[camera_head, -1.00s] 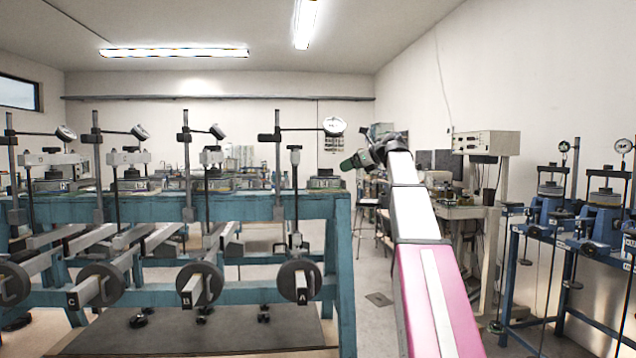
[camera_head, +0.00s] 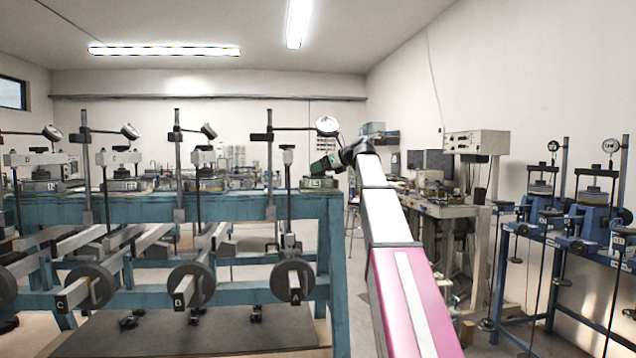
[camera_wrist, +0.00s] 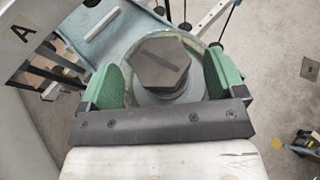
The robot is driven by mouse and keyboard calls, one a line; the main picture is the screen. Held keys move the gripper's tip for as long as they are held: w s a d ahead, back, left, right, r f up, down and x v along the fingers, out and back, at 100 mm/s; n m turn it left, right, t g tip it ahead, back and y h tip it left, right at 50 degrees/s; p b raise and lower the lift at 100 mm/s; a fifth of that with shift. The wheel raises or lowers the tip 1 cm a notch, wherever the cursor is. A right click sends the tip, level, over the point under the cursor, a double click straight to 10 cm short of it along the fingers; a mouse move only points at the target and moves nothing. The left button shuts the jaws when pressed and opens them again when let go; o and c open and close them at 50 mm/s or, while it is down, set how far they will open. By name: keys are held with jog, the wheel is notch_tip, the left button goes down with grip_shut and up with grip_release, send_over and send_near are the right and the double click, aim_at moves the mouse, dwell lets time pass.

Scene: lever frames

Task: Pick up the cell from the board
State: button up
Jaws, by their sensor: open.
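The cell (camera_wrist: 160,68) is a round, pale-rimmed dish with a dark grey hexagonal cap, seen in the wrist view. In the head view it is the low round cell (camera_head: 319,183) at the right end of the blue frame's top. My gripper (camera_wrist: 165,80) is open, with one green finger at the left and one at the right of the cell. I cannot tell whether the fingers touch it. In the head view my gripper (camera_head: 322,166) is just above the cell. The board under the cell is mostly hidden.
The blue frame (camera_head: 250,207) carries several similar cells, posts and dial gauges to the left. A dial gauge (camera_head: 327,125) on a horizontal rod is just above my gripper. A bench (camera_head: 450,210) and a blue rack (camera_head: 540,240) stand to the right.

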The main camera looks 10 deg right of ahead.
jog(key=shift+x, duration=0.85)
jog(key=c, duration=1.5)
jog(key=shift+c, duration=0.7)
jog(key=shift+r, duration=0.15)
